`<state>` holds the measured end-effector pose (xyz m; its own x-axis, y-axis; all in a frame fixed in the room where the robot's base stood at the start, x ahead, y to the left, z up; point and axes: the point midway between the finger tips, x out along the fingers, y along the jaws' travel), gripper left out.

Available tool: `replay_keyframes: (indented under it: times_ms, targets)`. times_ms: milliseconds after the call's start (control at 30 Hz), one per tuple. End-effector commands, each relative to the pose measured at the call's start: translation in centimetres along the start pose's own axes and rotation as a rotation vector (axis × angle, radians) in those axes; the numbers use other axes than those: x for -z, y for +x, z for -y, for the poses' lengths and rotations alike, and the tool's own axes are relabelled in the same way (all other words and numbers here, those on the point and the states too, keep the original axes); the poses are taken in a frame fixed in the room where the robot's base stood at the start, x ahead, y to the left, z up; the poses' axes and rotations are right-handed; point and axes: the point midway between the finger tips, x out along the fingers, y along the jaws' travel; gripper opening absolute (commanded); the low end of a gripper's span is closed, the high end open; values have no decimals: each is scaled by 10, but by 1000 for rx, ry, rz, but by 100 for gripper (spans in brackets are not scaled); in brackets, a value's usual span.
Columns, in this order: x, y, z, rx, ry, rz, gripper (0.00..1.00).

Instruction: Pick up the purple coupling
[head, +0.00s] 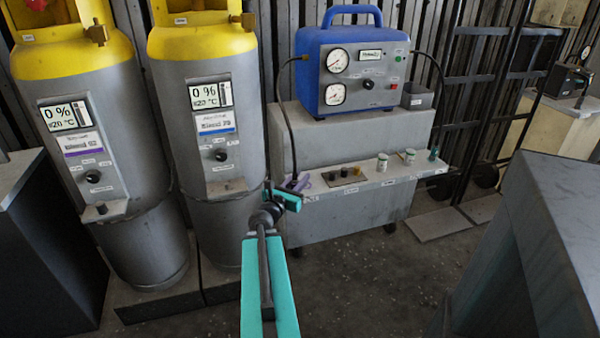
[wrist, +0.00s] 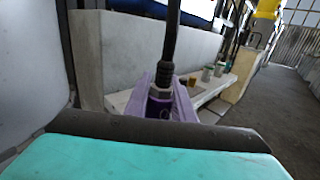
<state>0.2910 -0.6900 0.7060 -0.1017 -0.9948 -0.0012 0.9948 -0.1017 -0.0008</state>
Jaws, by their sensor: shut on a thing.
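The purple coupling (head: 298,183) is at the left end of the grey cart's front shelf, on the end of a black hose that runs up to the blue machine. In the wrist view the coupling (wrist: 159,104) shows as a dark body with a purple band, upright below the hose, with pale purple pieces on both sides. My gripper (head: 290,192) is shut on the coupling at the shelf's left end. Its fingertips are partly hidden, and I cannot tell whether the coupling touches the shelf.
The blue machine (head: 350,75) with two gauges stands on the grey cart (head: 345,225). Small fittings and two white cups (head: 383,161) sit along the shelf. Two yellow-topped cylinders (head: 215,120) stand close on the left. A dark cabinet (head: 545,240) stands at right. Floor is clear between.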

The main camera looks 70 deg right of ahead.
Motion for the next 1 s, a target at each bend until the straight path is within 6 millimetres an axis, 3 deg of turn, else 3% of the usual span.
replay_keyframes:
  times_ms: [1000]
  targets:
    - [-3,-23,5,0,0,1,0]
